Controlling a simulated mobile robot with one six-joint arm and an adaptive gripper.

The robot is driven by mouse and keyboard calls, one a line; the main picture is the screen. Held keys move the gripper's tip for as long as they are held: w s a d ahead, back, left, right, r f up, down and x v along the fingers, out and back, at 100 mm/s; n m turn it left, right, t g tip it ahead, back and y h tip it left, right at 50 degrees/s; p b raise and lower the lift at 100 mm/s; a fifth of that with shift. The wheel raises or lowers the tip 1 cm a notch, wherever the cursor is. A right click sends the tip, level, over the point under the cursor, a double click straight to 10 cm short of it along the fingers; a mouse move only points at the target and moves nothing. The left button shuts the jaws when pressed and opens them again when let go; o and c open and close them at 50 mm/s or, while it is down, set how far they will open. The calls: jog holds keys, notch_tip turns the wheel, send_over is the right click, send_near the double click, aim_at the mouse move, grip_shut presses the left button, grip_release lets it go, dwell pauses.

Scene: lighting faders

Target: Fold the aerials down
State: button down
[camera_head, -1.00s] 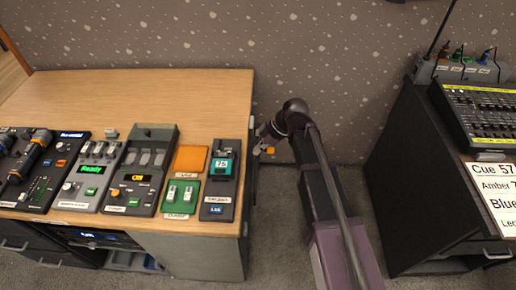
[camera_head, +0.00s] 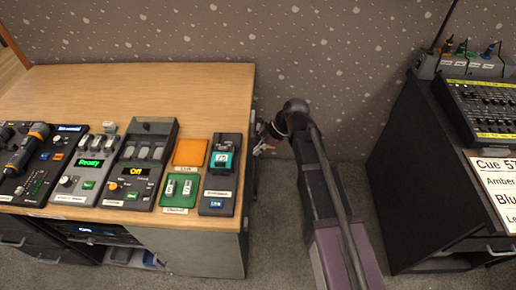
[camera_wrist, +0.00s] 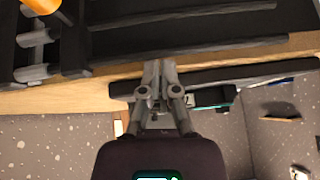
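A thin dark aerial (camera_head: 442,27) stands upright, slightly tilted, behind the grey unit (camera_head: 470,66) on the right-hand cabinet. My gripper (camera_head: 262,135) is by the right edge of the wooden desk, far to the left of that aerial. In the wrist view my gripper (camera_wrist: 160,68) has its fingers close together, with nothing visible between them. Its tips overlap the pale wooden edge in the picture. Long dark bars (camera_wrist: 190,54) lie across the top of that view; I cannot tell whether they are aerials.
The right-hand cabinet (camera_head: 425,170) holds a fader desk (camera_head: 485,105) and a cue card (camera_head: 497,190). Carpeted floor lies between desk and cabinet.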

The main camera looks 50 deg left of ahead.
jog(key=shift+s+a+r+p, duration=0.15)
jog(key=shift+r+p, duration=0.9)
jog(key=shift+r, duration=0.05)
jog(key=shift+s+a+r+p, duration=0.1)
jog(key=shift+r+p, duration=0.95)
jog(key=shift+r, duration=0.05)
jog(key=p+v, duration=0.7)
jog(key=v, duration=0.2)
jog(key=shift+d+r+p, duration=0.2)
jog(key=shift+d+p, duration=0.2)
jog(key=shift+s, duration=0.1)
jog(key=w+d+m+t+p, duration=0.1)
jog(key=w+d+m+t, duration=0.1)
jog(key=w+d+m, duration=0.9)
jog(key=w+d+m+t+p, duration=0.2)
jog(key=w+d, duration=0.4)
jog(key=d, duration=1.1)
jog(key=d+r+m+t+h+p, duration=0.1)
jog(key=d+m, duration=1.3)
jog(key=d, duration=1.7)
jog(key=r+h+p, duration=0.1)
jog(key=h, duration=0.1)
jog(key=shift+w+t+h, duration=0.25)
jog(key=shift+t+h, duration=0.15)
jog(key=shift+a+r, duration=0.1)
